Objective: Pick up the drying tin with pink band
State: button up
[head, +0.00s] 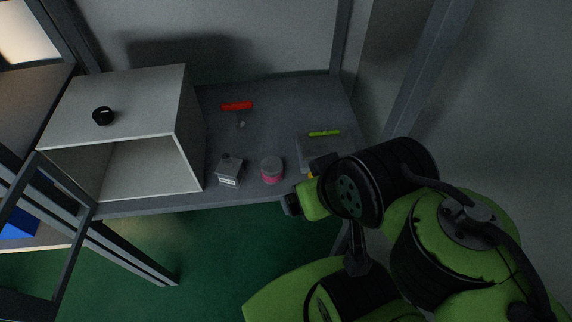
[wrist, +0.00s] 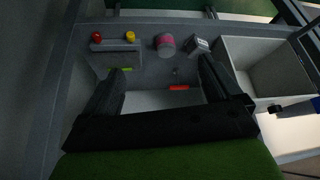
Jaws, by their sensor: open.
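The drying tin with a pink band (head: 271,171) is a short grey cylinder standing upright near the front edge of the grey bench. It also shows in the wrist view as a pink-banded tin (wrist: 165,44) beyond my fingertips, near the top middle. In the head view my gripper (head: 302,196) is partly hidden by my wrist, to the right of the tin and apart from it. In the wrist view my gripper (wrist: 160,72) is open, with two dark fingers spread and nothing between them.
A small grey box with a white label (head: 229,170) stands left of the tin. A white open-fronted box (head: 190,130) fills the bench's left. A red bar (head: 237,106) and a yellow-green level (head: 324,133) lie farther back. Red (wrist: 97,37) and yellow (wrist: 130,36) knobs stand nearby.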

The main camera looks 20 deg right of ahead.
aim_at(272, 167)
jog(key=i+j+z, duration=0.15)
jog(key=j, duration=0.2)
jog(key=i+j+z, duration=0.1)
jog(key=j, duration=0.25)
jog(key=i+j+z, duration=0.15)
jog(key=j, duration=0.25)
jog(key=j+z, duration=0.15)
jog(key=j, duration=0.2)
